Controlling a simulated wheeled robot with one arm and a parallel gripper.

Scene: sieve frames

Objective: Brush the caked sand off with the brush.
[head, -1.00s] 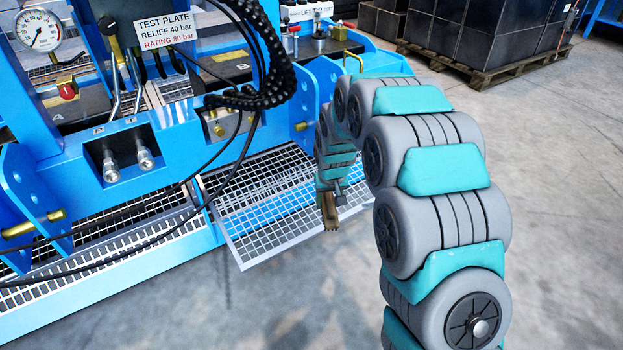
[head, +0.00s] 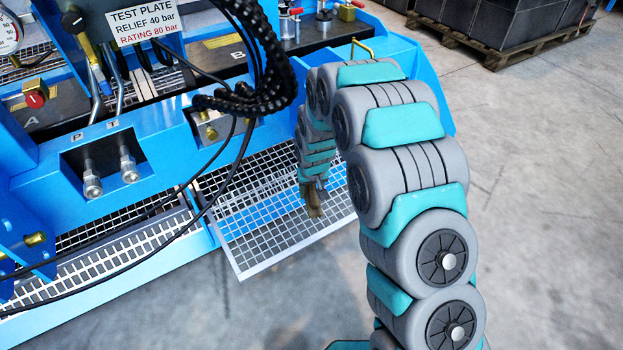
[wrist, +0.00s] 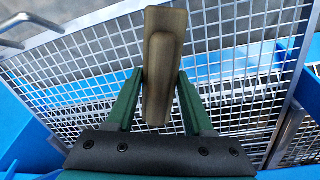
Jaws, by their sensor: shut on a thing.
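The sieve frame (head: 268,262) is a tilted-looking panel of light metal mesh with a pale rim, beside the blue rig. Its mesh also fills much of the wrist view (wrist: 95,70). My gripper (head: 312,178) hangs over its right part, pointing down. In the wrist view the two green fingers of my gripper (wrist: 160,78) are shut on the brush (wrist: 163,45), a brownish, wood-like piece. The brush also shows in the head view (head: 313,204), over the mesh; I cannot tell whether it touches. I cannot make out any caked sand; the brush's bristles are not clear.
The blue rig (head: 40,180) with hoses, fittings and a TEST PLATE sign (head: 145,22) stands at left and behind. Black hoses (head: 215,190) hang close left of my gripper. A bent metal rod (wrist: 30,22) shows in the wrist view. Concrete floor (head: 540,200) is clear at right.

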